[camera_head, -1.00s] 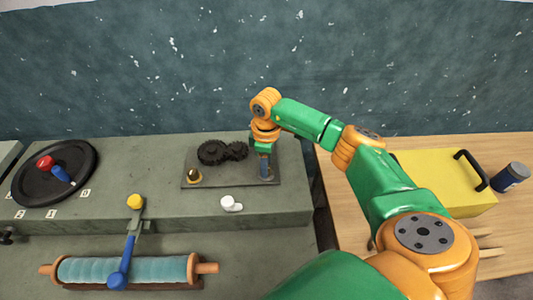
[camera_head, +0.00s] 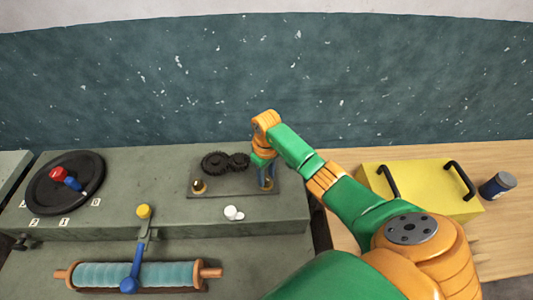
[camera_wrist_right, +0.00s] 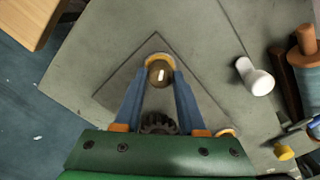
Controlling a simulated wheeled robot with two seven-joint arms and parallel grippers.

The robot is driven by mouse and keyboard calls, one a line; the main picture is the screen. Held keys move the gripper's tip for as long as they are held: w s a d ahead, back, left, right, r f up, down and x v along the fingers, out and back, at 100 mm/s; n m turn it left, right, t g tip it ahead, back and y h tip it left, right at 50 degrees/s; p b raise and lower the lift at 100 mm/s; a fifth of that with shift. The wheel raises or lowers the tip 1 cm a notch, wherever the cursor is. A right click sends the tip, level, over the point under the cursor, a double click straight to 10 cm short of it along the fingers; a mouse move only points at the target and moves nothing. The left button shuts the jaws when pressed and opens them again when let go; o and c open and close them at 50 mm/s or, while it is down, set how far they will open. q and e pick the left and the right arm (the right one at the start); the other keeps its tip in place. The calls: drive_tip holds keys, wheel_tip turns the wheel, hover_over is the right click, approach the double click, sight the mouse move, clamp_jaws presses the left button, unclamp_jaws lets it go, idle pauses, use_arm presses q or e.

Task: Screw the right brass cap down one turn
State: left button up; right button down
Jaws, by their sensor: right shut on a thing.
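The right brass cap (camera_wrist_right: 159,60) sits near one corner of the dark square plate (camera_wrist_right: 118,88), with a white mark on its top. My right gripper (camera_wrist_right: 160,78) is shut on it, one blue finger on each side. In the head view my right gripper (camera_head: 266,186) points down at the plate's right end, and its fingers mostly hide the cap. The left brass cap (camera_head: 198,185) stands free at the plate's left end. My left gripper is not in view.
A white knob (camera_head: 233,213) stands in front of the plate. A black wheel (camera_head: 66,183) and a teal roller (camera_head: 137,275) are to the left. A yellow box (camera_head: 424,192) and a dark jar (camera_head: 497,186) stand at right.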

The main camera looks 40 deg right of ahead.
sight(266, 178)
idle(0.4)
drive_tip(key=shift+c, duration=2.4)
unclamp_jaws()
drive_tip(key=shift+w, duration=0.1)
drive_tip(key=shift+r, duration=0.1)
wheel_tip(266, 178, up, 7)
drive_tip(key=shift+b, duration=0.65)
